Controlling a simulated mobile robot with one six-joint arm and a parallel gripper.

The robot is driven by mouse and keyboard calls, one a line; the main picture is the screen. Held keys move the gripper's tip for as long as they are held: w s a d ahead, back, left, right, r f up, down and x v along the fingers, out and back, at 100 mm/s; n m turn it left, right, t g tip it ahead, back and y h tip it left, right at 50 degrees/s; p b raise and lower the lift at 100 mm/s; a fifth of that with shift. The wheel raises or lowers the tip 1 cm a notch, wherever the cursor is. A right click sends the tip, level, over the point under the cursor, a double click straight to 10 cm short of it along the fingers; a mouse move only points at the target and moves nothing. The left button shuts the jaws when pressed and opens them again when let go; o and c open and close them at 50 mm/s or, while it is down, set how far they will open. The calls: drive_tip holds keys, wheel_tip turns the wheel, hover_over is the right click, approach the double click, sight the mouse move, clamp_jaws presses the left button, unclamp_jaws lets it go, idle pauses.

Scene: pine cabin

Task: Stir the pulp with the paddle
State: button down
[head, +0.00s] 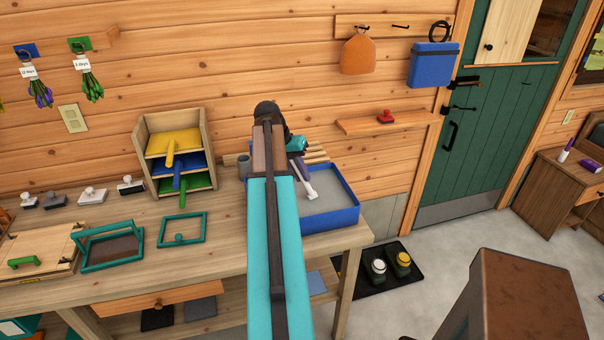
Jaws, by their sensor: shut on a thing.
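The blue vat (345,217) stands at the right end of the workbench with grey pulp (330,203) in it. My gripper (299,152) is over the back left part of the vat, partly hidden behind my arm. It is shut on the paddle (304,178), which slants down to the right. The paddle has a dark purple upper part and a pale lower end (311,194) at the pulp. I cannot tell how deep that end sits. My arm hides the vat's left side.
A wooden rack (140,140) with yellow, blue and green trays stands left of the vat. Green frames (182,230) and several stamps lie further left. A shelf (385,123) with a red stamp is on the wall.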

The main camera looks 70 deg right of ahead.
drive_tip(key=w+a+p, duration=0.1)
drive_tip(key=w+a, duration=0.6)
drive_tip(key=w, duration=0.2)
idle(0.8)
drive_tip(key=w+d, duration=0.2)
drive_tip(key=d, duration=0.1)
drive_tip(key=shift+w, duration=0.2)
idle(0.4)
drive_tip(key=shift+s, duration=0.1)
drive_tip(key=s+d, duration=0.7)
drive_tip(key=s, duration=0.2)
drive_tip(key=shift+d+p, duration=0.25)
drive_tip(key=shift+p, duration=0.2)
idle(0.6)
drive_tip(key=shift+s+a, duration=0.1)
drive_tip(key=shift+s, duration=0.05)
